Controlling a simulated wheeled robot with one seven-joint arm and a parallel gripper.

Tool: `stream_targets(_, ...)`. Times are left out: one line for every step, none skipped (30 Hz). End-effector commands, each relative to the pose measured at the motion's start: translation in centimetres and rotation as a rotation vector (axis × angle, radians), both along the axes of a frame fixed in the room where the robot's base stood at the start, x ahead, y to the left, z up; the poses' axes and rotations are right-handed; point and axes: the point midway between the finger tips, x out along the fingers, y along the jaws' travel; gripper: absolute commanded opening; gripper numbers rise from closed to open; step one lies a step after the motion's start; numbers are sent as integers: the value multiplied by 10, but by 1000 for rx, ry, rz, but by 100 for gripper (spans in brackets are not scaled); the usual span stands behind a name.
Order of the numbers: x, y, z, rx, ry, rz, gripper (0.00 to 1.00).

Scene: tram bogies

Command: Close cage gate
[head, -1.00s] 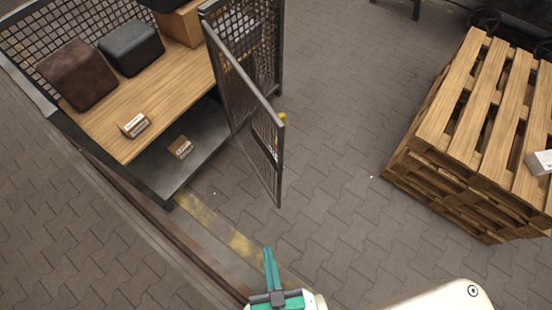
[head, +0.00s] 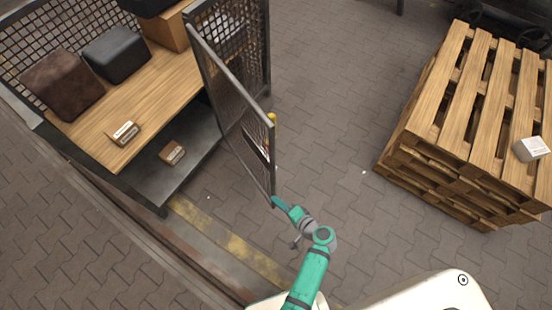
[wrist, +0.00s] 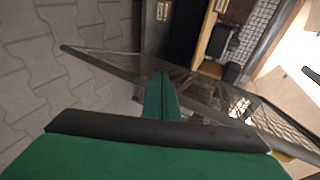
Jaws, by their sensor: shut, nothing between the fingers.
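The cage gate (head: 232,110) is a dark mesh panel in a metal frame. It stands swung open at the right side of the cage, its free edge toward me. A yellow knob shows on its free edge. My gripper (head: 275,202) is shut and empty at the lower corner of the gate's free edge; I cannot tell whether it touches. In the wrist view the shut green fingers (wrist: 161,98) lie in front of the gate's mesh (wrist: 200,90), which crosses the picture slantwise.
The cage holds a wooden shelf (head: 150,110) with a brown cushion-like block (head: 62,85), a black one (head: 117,53) and small boxes. Stacked pallets (head: 470,130) stand at right. Paved floor between gate and pallets is clear. A yellow-marked strip (head: 215,235) runs along the floor.

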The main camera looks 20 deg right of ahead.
Motion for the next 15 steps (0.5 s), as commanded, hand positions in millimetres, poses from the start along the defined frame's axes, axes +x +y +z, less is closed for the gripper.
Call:
stream_targets(15, -21, 14, 49, -45, -1, 0)
stream_targets(21, -30, 23, 79, -73, 5, 0)
stream_targets(29, -42, 35, 116, -110, 11, 0)
stream_targets(33, -52, 45, 140, -139, 17, 0)
stream_targets(37, -61, 54, 162, -167, 25, 0)
stream_targets(41, -72, 67, 188, -203, 33, 0)
stream_targets(43, -80, 75, 205, -228, 40, 0)
stream_targets(44, -88, 83, 219, -252, 46, 0)
stream_targets(46, -97, 93, 235, -282, 54, 0)
stream_targets(46, -103, 100, 247, -301, 60, 0)
stream_targets(47, -108, 106, 255, -318, 64, 0)
stream_targets(47, -113, 112, 264, -338, 69, 0)
stream_targets(47, -117, 116, 269, -348, 72, 0)
stream_targets(46, -119, 119, 274, -358, 76, 0)
stream_targets(47, -121, 123, 278, -368, 79, 0)
